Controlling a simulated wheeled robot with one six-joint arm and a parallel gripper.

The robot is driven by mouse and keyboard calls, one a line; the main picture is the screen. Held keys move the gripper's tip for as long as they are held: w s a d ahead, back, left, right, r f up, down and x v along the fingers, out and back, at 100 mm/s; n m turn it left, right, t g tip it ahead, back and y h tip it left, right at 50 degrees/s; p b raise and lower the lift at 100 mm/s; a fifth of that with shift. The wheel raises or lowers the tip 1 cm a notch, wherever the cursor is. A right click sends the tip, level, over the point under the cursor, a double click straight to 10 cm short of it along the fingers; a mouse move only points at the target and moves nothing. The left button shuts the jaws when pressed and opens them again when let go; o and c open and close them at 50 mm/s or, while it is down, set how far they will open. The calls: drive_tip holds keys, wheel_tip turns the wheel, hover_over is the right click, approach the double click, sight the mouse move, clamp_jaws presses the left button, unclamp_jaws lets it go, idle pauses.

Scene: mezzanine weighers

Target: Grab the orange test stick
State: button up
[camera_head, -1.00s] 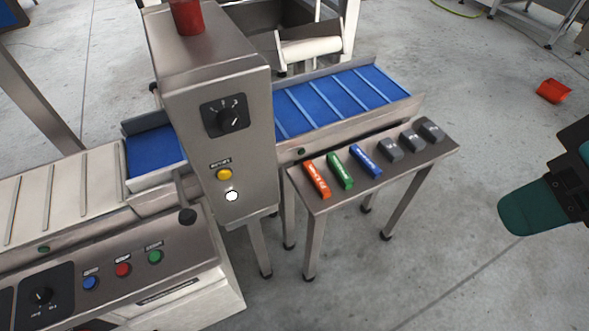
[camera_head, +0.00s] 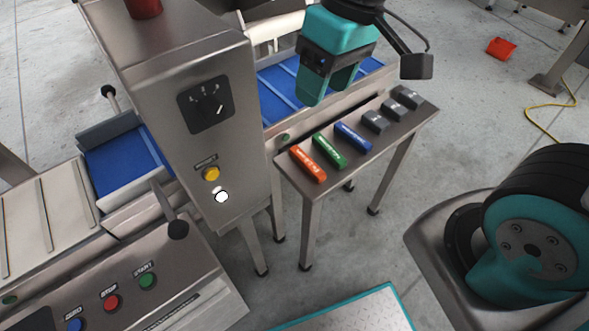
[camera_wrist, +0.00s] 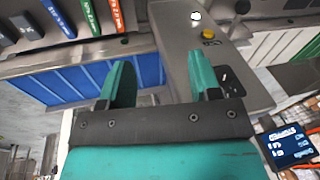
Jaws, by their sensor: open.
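The orange test stick (camera_head: 308,164) lies on a small steel side table (camera_head: 287,175), at the left end of a row. It also shows near the top of the wrist view (camera_wrist: 115,16). A green stick (camera_head: 329,150) and a blue stick (camera_head: 352,136) lie to its right in the head view. My gripper (camera_head: 327,98) is open and empty. It is above the blue belt side of the table, up and right of the orange stick in the head view, and apart from it. In the wrist view my two teal fingers (camera_wrist: 158,82) are spread with nothing between them.
Several grey blocks (camera_head: 392,108) sit on the table's right end. A steel control cabinet (camera_head: 204,150) with a knob and yellow button rises left of the table. A blue belt conveyor (camera_head: 272,93) runs behind. A red scoop-like object (camera_head: 501,48) lies on the floor.

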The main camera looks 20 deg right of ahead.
drive_tip(key=w+d+f+m+h+b, duration=0.25)
drive_tip(key=w+f+b, duration=0.25)
drive_tip(key=w+f, duration=0.75)
drive_tip(key=b, duration=0.1)
hover_over(305, 159)
drive_tip(key=shift+n, duration=0.35)
drive_tip(key=f, duration=1.2)
drive_tip(key=shift+w+d+f, duration=0.2)
drive_tip(key=shift+d+f, duration=0.05)
drive_tip(key=shift+f, duration=0.05)
drive_tip(key=f, duration=0.2)
drive_tip(key=f+b, duration=0.1)
drive_tip(key=f, duration=0.2)
drive_tip(key=shift+s+a+f, duration=0.2)
drive_tip(key=shift+f, duration=0.1)
drive_tip(key=c, duration=1)
